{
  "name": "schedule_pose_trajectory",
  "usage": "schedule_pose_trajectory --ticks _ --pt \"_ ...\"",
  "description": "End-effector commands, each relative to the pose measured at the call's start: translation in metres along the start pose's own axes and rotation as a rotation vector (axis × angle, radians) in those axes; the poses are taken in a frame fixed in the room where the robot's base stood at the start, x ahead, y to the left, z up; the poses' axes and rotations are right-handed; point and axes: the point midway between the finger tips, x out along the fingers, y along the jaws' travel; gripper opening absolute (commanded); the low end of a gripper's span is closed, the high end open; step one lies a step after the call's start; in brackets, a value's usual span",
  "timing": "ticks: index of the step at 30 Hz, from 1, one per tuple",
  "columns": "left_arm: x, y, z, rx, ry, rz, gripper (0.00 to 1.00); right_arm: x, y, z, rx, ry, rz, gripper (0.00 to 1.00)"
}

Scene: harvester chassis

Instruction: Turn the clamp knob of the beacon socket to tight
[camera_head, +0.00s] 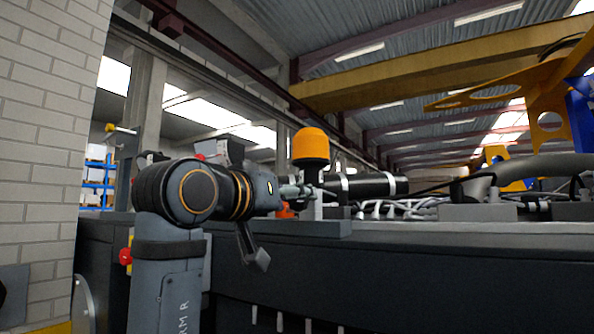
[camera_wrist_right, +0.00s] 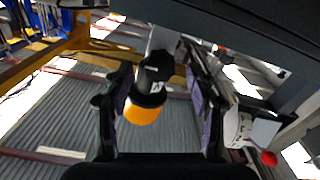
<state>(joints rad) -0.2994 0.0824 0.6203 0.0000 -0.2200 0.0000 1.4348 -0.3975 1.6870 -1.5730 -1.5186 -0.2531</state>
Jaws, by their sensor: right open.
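The beacon (camera_head: 311,147) has an orange dome on a dark base and stands upright on a light grey post (camera_head: 318,205) at the chassis edge. My right gripper (camera_head: 292,190) is beside that post, just below the beacon, and is open. In the right wrist view the beacon's orange dome (camera_wrist_right: 143,115) hangs upside down between the fingers of the right gripper (camera_wrist_right: 160,70). A black rounded part (camera_wrist_right: 158,67), perhaps the clamp knob, lies between the fingertips. I cannot tell whether the fingers touch it. My left gripper is out of view.
The dark chassis (camera_head: 430,265) fills the lower right, with cables and a black cylinder (camera_head: 370,186) on top, right of the beacon. A brick wall (camera_head: 40,150) stands at the left. A yellow bracket (camera_head: 545,115) rises at the right. Open air surrounds the beacon's dome.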

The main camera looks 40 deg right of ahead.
Motion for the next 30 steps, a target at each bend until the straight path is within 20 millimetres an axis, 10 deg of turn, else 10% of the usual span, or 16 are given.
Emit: schedule_pose_trajectory --ticks 15,30 --pt "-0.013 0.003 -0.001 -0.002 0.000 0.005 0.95 0.027 0.000 0.001 0.001 0.000 0.000 0.57" --pt "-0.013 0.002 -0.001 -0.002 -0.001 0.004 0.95 0.027 0.000 0.001 0.002 0.000 0.000 0.02"
